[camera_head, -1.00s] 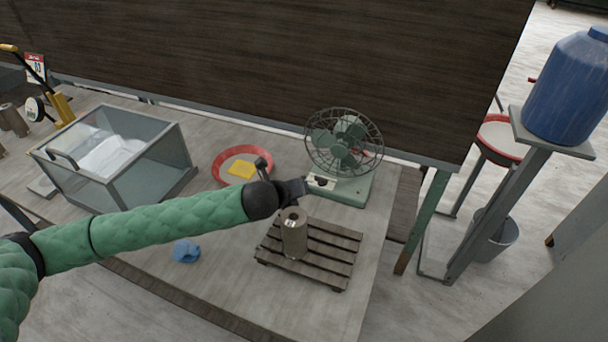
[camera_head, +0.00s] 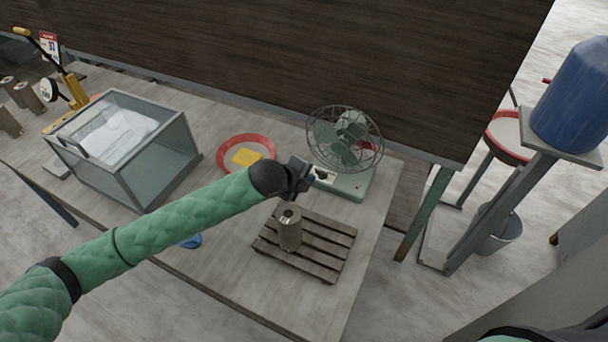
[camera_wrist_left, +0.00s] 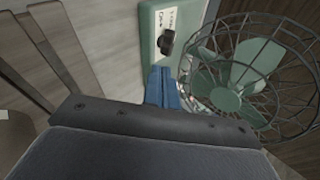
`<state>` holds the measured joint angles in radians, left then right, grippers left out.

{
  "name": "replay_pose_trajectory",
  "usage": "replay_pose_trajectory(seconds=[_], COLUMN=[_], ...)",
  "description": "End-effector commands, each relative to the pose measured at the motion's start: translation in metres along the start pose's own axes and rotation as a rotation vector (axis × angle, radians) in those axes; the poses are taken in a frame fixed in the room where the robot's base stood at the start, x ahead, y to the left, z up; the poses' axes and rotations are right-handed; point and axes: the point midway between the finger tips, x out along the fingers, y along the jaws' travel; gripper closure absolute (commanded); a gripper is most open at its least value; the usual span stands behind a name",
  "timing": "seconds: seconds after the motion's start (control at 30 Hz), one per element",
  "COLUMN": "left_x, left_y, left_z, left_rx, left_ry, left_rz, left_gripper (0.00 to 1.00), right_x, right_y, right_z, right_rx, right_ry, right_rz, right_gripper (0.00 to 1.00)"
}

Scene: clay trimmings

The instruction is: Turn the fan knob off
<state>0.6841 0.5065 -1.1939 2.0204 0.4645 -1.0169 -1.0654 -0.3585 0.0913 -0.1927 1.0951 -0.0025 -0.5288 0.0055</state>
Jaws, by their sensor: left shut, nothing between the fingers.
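The green desk fan (camera_head: 345,140), with a wire cage, stands near the back right of the table. Its base (camera_head: 347,184) carries a pale label and a dark knob (camera_head: 322,175). The left wrist view shows the black knob (camera_wrist_left: 166,42) on the label, at the top middle. My left gripper (camera_head: 308,178) is at the left edge of the base, close to the knob. Its blue fingers (camera_wrist_left: 162,86) are shut and empty, just below the knob in that view; I cannot tell whether they touch the base. My right gripper is not in view.
A slatted pallet (camera_head: 325,252) with an upright grey-brown cylinder (camera_head: 290,232) stands in front of the fan. A red-rimmed dish (camera_head: 222,158) holding a yellow block lies left of my gripper. A glass case (camera_head: 160,175) stands further left. A dark panel rises behind.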

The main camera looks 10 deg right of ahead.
Motion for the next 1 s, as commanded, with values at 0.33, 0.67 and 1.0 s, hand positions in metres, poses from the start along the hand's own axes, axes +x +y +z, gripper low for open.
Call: replay_pose_trajectory(seconds=[0.33, 0.67, 1.0], left_x=[0.049, 0.065, 0.067], left_y=[-0.001, 0.001, -0.002], left_z=[0.0, 0.0, -0.003], left_rx=[0.001, 0.002, 0.0], left_ry=[0.0, -0.001, -0.004], left_rz=[0.002, 0.001, 0.0], left_gripper=[1.0, 1.0, 1.0], right_x=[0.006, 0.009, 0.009], right_y=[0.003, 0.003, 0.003], right_z=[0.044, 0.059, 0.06], right_rx=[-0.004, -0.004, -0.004], right_ry=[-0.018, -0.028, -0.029], right_rz=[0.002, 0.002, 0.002], right_gripper=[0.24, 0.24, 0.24])
